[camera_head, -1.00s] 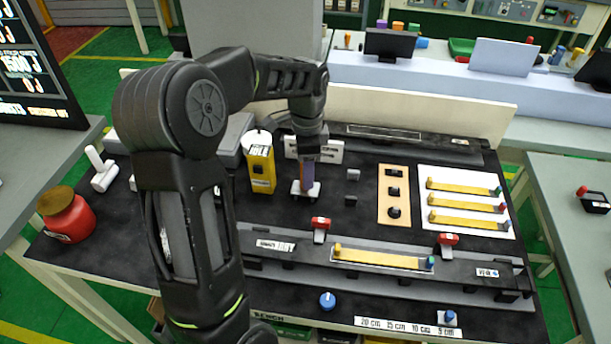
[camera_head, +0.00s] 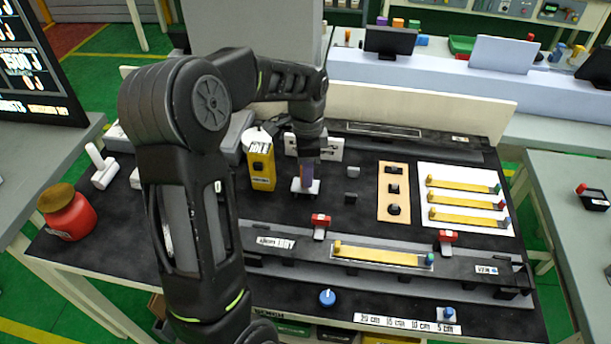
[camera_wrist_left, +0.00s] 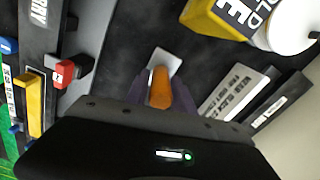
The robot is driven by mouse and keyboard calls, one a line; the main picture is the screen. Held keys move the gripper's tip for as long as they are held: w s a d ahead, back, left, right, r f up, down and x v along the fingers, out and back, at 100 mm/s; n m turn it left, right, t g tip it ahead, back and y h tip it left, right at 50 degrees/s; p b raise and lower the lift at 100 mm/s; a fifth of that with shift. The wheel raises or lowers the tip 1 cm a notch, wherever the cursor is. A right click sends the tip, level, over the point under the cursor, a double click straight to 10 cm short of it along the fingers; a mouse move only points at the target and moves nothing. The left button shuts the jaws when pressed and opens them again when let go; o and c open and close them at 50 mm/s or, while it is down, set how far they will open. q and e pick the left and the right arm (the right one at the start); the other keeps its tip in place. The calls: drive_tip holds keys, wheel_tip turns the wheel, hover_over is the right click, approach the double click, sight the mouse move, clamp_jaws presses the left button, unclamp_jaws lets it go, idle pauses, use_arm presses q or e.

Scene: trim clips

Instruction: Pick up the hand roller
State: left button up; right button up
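What I take to be the hand roller (camera_wrist_left: 160,88) has an upright orange handle and stands over a small light-grey plate (camera_wrist_left: 165,61) on the black bench mat. In the head view the plate (camera_head: 298,187) shows below my gripper, and the handle is mostly hidden. My left gripper (camera_head: 306,180) points straight down over it. In the left wrist view the purple fingers (camera_wrist_left: 161,92) are on either side of the handle and look apart from it. The roller end is hidden. My right gripper is in neither view.
A red jar (camera_head: 68,213) and a white T-shaped tool (camera_head: 101,166) are farther left. A grey rail fixture (camera_head: 300,250) with red clamps lies in front; a white board (camera_head: 465,200) with yellow strips lies right.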

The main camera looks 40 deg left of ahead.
use_arm(q)
clamp_jaws()
idle(0.3)
drive_tip(key=shift+r, duration=0.1)
wheel_tip(320, 180, up, 10)
drive_tip(key=shift+f+b, duration=0.1)
drive_tip(key=shift+b, duration=0.6)
drive_tip(key=shift+c, duration=0.8)
unclamp_jaws()
clamp_jaws()
